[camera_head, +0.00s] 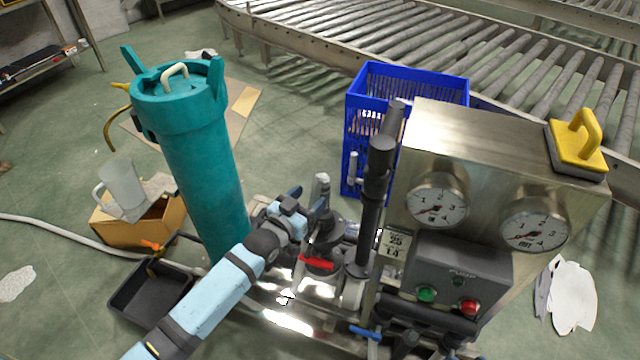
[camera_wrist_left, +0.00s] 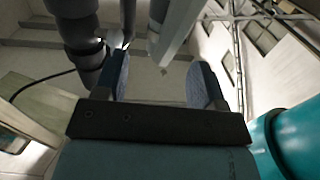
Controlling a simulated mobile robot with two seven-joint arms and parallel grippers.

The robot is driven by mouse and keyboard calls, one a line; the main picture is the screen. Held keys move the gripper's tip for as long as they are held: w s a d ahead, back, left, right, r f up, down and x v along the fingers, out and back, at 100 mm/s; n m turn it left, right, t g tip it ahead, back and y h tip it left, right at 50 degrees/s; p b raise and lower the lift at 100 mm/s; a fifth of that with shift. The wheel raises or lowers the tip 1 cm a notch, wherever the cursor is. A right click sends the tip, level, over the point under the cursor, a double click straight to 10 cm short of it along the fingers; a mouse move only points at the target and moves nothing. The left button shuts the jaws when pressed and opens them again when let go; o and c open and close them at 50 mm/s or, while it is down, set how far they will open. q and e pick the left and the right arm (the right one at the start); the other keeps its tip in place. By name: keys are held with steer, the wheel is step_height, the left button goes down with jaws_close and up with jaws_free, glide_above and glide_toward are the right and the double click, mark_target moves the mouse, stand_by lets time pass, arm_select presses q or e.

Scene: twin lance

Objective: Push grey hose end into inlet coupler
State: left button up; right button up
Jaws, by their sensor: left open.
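My left gripper (camera_head: 309,205) is open, amid the pipework between the teal filter housing (camera_head: 190,150) and the steel gauge box (camera_head: 478,150). In the left wrist view its two blue fingers are spread with a gap between them (camera_wrist_left: 160,84); I see nothing clamped there. A light grey pipe-like part (camera_wrist_left: 176,32) shows beyond the gap, and a dark pipe (camera_wrist_left: 80,35) passes beside the left finger. The grey hose (camera_head: 52,229) runs over the floor from the left and passes behind the black tray and my arm. I cannot make out its end or identify the inlet coupler for certain. My right gripper is out of view.
A red-handled valve (camera_head: 317,263) and a thick dark vertical pipe (camera_head: 378,190) stand close to my left gripper. A black tray (camera_head: 150,292), a cardboard box (camera_head: 140,228) with a jug (camera_head: 121,185) and a blue crate (camera_head: 408,85) surround the rig.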

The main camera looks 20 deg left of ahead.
arm_select(q)
steer(key=v, duration=0.7)
steer(key=shift+p, duration=0.45)
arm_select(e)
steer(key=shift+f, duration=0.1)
arm_select(q)
steer(key=shift+s, duration=0.1)
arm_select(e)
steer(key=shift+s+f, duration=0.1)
